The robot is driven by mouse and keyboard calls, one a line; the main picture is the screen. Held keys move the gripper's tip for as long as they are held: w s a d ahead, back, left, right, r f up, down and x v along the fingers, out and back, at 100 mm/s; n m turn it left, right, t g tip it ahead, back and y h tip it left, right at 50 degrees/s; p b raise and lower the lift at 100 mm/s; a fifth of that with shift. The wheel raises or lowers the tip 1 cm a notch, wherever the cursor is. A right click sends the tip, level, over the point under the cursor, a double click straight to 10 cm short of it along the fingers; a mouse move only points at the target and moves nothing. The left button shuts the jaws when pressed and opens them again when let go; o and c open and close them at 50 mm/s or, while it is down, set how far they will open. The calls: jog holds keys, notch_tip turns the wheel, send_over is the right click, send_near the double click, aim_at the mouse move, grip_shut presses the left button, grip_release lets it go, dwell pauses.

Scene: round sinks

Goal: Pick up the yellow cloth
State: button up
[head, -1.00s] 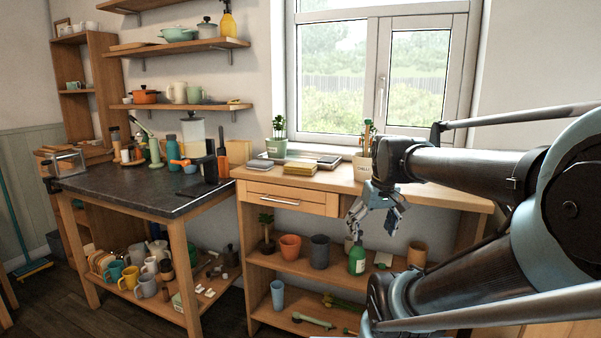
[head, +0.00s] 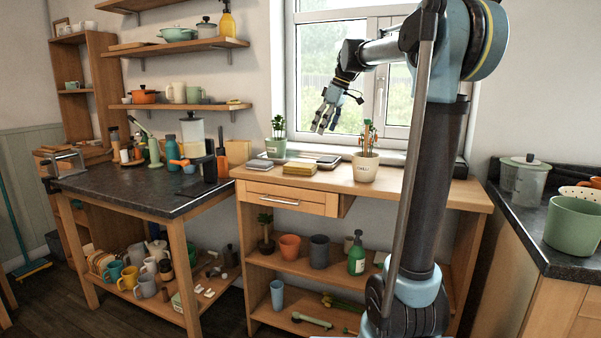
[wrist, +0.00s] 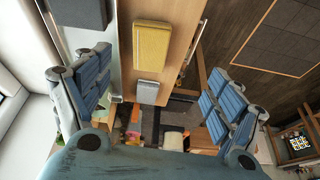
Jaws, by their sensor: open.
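The yellow cloth (head: 299,169) lies folded flat on the wooden counter (head: 410,191) below the window. It also shows in the wrist view (wrist: 152,47), near the top middle. My gripper (head: 324,120) is raised in front of the window, above the counter and a little right of the cloth in the head view. Its fingers point down, spread apart with nothing between them. In the wrist view my open gripper (wrist: 155,97) has one finger pad at each side, with the cloth well beyond the fingertips.
A grey folded item (head: 259,167) lies left of the cloth, and a flat grey item (head: 328,162) lies to its right.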

jog(key=w+a+r, duration=0.1)
jog(key=w+a, duration=0.1)
jog(key=w, duration=0.1)
jog(key=n, duration=0.1)
send_near(300, 165)
jog(key=x, duration=0.8)
jog(key=shift+w+a+f, duration=0.1)
jog(key=shift+w+f, duration=0.25)
jog(key=shift+c, duration=0.2)
jog(key=c, duration=1.1)
